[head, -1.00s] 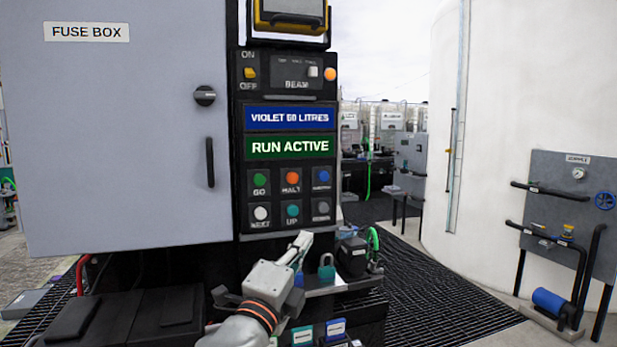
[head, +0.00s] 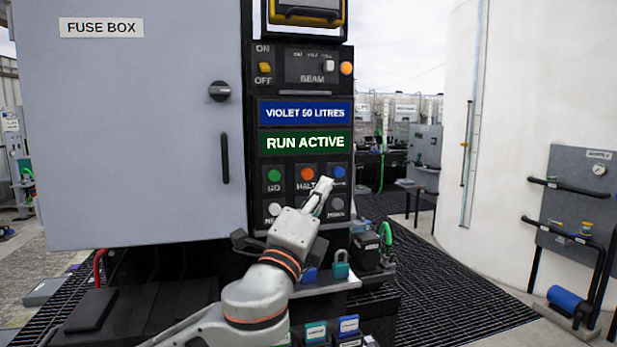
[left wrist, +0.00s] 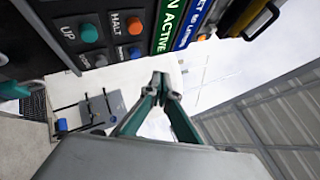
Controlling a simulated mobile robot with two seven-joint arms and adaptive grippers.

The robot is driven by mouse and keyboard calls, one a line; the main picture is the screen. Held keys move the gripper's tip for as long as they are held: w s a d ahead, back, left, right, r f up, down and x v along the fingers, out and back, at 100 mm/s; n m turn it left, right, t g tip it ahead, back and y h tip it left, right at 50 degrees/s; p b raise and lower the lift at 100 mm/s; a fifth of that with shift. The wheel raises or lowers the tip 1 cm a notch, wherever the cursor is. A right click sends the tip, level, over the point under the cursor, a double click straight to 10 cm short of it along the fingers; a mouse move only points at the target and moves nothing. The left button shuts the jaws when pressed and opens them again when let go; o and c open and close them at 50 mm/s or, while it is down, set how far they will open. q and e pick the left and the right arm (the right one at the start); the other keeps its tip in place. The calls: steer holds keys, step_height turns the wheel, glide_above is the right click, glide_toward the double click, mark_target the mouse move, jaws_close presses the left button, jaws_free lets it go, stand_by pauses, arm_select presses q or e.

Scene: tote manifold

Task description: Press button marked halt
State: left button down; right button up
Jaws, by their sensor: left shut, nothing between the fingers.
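The orange button (head: 307,174) labelled HALT is in the top row of the black button panel, between the green GO button (head: 274,175) and a blue button (head: 339,172). In the left wrist view the orange button (left wrist: 134,25) shows at upper left beside its HALT label. My left gripper (head: 326,184) is shut and empty. Its tip appears just below and right of the orange button, covering part of the lower row. In the left wrist view its closed fingertips (left wrist: 161,78) seem apart from the panel. My right gripper is out of view.
A green RUN ACTIVE sign (head: 305,142) and a blue VIOLET 50 LITRES sign (head: 305,112) sit above the buttons. The grey fuse box (head: 130,150) stands out at left. A teal padlock (head: 341,269) is on the ledge below. A white tank (head: 520,110) is at right.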

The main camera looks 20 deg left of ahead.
mark_target(308, 174)
arm_select(q)
steer(key=shift+w+a+b, duration=0.35)
steer(key=shift+w+a, duration=0.4)
steer(key=shift+w, duration=0.35)
steer(key=shift+w+a+b, duration=0.35)
steer(key=shift+w+a, duration=0.35)
steer(key=shift+w, duration=0.35)
steer(key=shift+w+a+b, duration=0.35)
steer(key=shift+w+a, duration=0.4)
steer(key=shift+w, duration=0.35)
steer(key=shift+w, duration=0.1)
steer(key=shift+w+a, duration=0.2)
steer(key=shift+w, duration=0.05)
steer(key=shift+w+a, duration=0.35)
steer(key=shift+w, duration=0.15)
stand_by(0.3)
steer(key=shift+s+d+p, duration=0.5)
steer(key=shift+s+d, duration=0.05)
steer(key=shift+s, duration=0.3)
